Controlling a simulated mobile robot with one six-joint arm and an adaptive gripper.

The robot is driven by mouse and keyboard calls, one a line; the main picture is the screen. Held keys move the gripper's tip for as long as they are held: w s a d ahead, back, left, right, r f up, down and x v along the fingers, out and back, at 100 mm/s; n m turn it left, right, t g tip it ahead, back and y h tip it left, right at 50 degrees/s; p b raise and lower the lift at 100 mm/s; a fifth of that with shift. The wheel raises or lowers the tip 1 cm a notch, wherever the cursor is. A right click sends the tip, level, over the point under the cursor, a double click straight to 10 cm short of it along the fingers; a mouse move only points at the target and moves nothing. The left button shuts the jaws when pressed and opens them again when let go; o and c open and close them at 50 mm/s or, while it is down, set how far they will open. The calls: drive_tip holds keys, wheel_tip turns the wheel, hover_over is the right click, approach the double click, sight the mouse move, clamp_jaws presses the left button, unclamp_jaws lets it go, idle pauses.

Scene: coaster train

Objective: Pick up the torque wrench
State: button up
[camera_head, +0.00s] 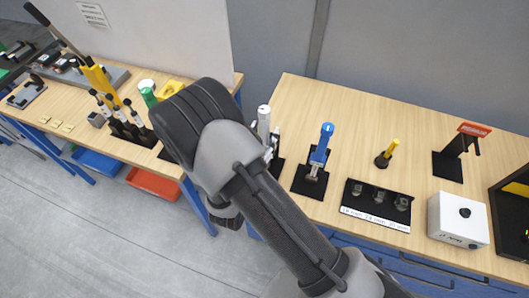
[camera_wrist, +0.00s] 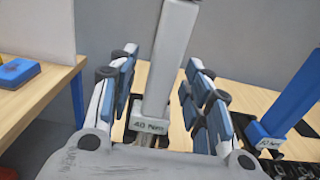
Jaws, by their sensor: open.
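A white-grey upright tool (camera_wrist: 172,60), apparently a torque wrench, stands in a dark holder with a small label that seems to read 40 N·m. It also shows in the head view (camera_head: 264,118), partly behind my arm. My gripper (camera_wrist: 160,68) is open, with one finger on each side of this tool; I cannot tell whether either touches it. A similar blue tool (camera_head: 322,145) stands upright on a black plate to its right; it also shows in the wrist view (camera_wrist: 292,100).
A yellow-handled tool (camera_head: 389,152), a black tray of sockets (camera_head: 376,202), a white box (camera_head: 459,220) and a red-topped stand (camera_head: 460,146) are on the same bench. A second bench (camera_head: 60,135) with tools stands left, across a gap.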

drive_tip(key=shift+w+d, duration=0.25)
drive_tip(key=shift+w, duration=0.25)
drive_tip(key=shift+a, duration=0.1)
drive_tip(key=shift+c, duration=0.6)
clamp_jaws()
drive_tip(key=shift+r, duration=0.1)
